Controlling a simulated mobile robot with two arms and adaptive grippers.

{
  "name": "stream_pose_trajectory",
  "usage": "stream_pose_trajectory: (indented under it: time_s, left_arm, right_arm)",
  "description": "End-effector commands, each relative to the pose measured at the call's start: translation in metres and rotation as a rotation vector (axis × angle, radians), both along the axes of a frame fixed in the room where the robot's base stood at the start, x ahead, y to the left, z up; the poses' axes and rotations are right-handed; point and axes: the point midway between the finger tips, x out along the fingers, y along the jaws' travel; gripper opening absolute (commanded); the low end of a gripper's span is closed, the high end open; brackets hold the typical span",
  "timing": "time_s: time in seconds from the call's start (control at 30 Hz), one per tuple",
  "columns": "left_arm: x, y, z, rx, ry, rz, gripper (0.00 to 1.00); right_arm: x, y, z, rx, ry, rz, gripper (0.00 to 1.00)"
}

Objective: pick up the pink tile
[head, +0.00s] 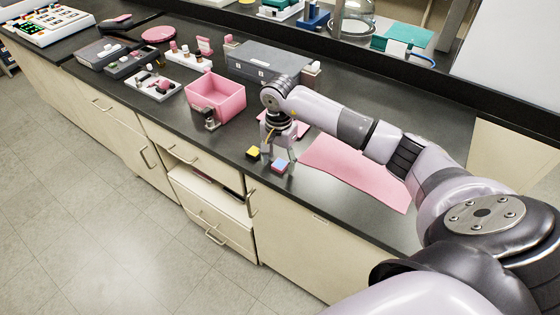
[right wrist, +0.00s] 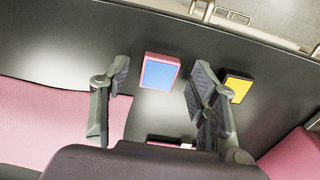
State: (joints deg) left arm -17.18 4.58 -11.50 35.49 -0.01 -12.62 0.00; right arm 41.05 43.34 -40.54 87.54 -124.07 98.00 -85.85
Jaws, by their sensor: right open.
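The pink tile (head: 280,166), pink at the sides with a blue top face, lies flat on the dark counter near its front edge. In the right wrist view the tile (right wrist: 160,72) shows between and slightly beyond my open fingertips. My right gripper (head: 279,148) points down just behind the tile and holds nothing. In the right wrist view its fingers (right wrist: 158,80) stand apart on either side of the tile; contact cannot be told. My left gripper is not in view.
A black tile with a yellow top (head: 253,152) lies close to the left, beside one finger. A pink mat (head: 350,168) lies to the right, a pink bin (head: 217,97) to the left and a grey case (head: 268,63) behind. The counter's front edge is near.

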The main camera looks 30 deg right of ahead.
Motion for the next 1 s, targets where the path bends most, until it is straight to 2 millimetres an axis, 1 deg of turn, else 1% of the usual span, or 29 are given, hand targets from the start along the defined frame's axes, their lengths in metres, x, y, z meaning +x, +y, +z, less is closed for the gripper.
stream_pose_trajectory:
  time_s: [0.1,0.3,0.9,0.93,1.0]
  left_arm:
    - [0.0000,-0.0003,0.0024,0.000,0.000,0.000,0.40]
    - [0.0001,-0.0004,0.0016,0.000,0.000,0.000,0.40]
    - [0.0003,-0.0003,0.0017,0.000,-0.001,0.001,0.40]
    - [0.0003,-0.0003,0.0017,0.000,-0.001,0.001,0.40]
    - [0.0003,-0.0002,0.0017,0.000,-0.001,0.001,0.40]
  right_arm:
    - [-0.0002,-0.0002,-0.0063,0.000,0.000,-0.001,0.55]
    - [0.0001,-0.0002,-0.0070,0.000,-0.001,0.000,0.55]
    - [0.0000,-0.0002,-0.0066,0.000,0.000,0.000,0.15]
    - [0.0000,-0.0002,-0.0066,0.000,0.000,0.000,0.13]
    - [0.0000,-0.0003,-0.0065,-0.001,-0.001,0.000,0.12]
